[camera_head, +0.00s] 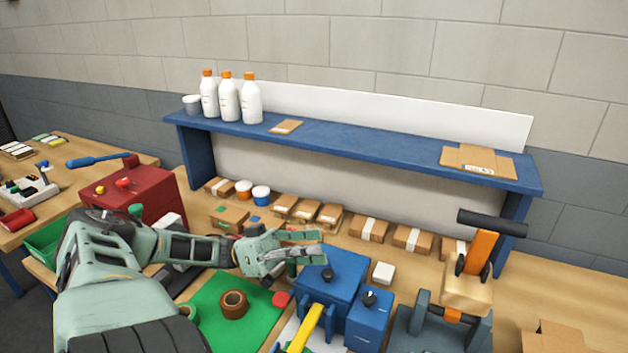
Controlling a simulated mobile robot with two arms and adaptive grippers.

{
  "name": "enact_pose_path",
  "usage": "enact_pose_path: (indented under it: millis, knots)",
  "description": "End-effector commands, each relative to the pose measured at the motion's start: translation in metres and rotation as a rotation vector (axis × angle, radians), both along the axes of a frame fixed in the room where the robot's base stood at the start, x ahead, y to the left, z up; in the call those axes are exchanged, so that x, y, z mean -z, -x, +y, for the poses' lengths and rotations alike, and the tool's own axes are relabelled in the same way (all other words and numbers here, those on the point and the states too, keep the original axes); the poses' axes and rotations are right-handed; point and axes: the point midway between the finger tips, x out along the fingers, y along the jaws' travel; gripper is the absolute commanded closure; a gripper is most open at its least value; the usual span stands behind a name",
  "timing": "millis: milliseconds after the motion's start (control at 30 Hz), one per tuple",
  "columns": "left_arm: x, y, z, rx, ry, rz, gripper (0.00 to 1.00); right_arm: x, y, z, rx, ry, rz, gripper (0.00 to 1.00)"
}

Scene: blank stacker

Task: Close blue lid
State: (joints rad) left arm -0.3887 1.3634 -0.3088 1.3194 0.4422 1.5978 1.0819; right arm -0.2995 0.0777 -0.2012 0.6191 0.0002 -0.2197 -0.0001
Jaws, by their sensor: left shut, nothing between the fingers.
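A blue box-shaped device (343,290) stands on the bench at the lower centre, with a black knob on its flat top. A smaller blue block (369,322) with another black knob adjoins it at the front right. I cannot make out a separate raised lid on either. My right gripper is not in view.
A blue shelf (370,145) with white bottles (229,97) spans the back, with several cardboard boxes (368,229) below. A yellow handle (305,328) rises in front of the device. A press with a black bar (492,223) stands right. A green mat (205,295) holds tape (233,304).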

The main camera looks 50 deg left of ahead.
Motion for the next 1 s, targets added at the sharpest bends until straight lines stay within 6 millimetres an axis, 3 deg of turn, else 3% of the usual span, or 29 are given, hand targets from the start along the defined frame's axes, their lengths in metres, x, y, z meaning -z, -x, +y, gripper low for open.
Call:
enact_pose_path:
  millis: [200,600,1000]
  knots:
    - [-0.029,0.001,0.0,0.007,-0.003,0.003,1.0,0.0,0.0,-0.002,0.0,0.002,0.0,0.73]
    - [-0.066,-0.001,-0.001,0.005,0.002,-0.008,1.0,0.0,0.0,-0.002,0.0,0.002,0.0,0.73]
    - [-0.075,-0.001,0.0,-0.003,0.002,-0.01,1.0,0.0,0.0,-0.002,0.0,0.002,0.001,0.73]
